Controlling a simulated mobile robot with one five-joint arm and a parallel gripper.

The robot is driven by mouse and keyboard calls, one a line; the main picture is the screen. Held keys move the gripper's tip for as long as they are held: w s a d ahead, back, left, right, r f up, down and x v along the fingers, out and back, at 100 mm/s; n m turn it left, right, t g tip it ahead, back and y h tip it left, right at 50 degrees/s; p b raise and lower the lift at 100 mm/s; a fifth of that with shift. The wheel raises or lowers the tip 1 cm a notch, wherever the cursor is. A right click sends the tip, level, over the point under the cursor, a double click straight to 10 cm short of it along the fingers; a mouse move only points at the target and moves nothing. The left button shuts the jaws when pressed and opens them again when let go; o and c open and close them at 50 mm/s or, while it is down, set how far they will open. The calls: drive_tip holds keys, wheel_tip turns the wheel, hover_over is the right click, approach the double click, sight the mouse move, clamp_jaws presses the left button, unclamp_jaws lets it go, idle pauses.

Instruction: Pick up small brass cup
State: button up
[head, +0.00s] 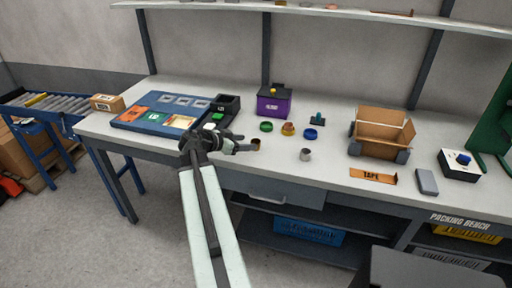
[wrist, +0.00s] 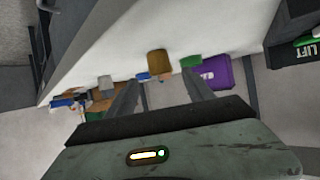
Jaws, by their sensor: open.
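The small brass cup (head: 256,144) stands on the bench near its front edge, just right of my gripper's tips. My gripper (head: 243,145) is open and low over the front of the bench. In the wrist view the brass cup (wrist: 157,62) shows as a brown-gold shape beyond and between the two fingertips (wrist: 161,77). Nothing is held between the fingers. Whether a finger touches the cup cannot be told.
A grey cup (head: 305,154) stands to the right. Behind are a green ring (head: 266,127), a blue ring (head: 310,134), a copper piece on a yellow ring (head: 288,130) and a purple box (head: 273,102). A cardboard box (head: 381,133) stands farther right.

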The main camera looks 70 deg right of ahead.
sight(259, 141)
drive_tip(key=b+x, duration=0.2)
drive_tip(key=x, duration=0.3)
drive_tip(key=shift+w, duration=0.1)
drive_tip(key=shift+a, duration=0.1)
drive_tip(key=shift+c, duration=0.3)
clamp_jaws()
drive_tip(key=shift+r+p, duration=0.2)
drive_tip(key=shift+p, duration=0.1)
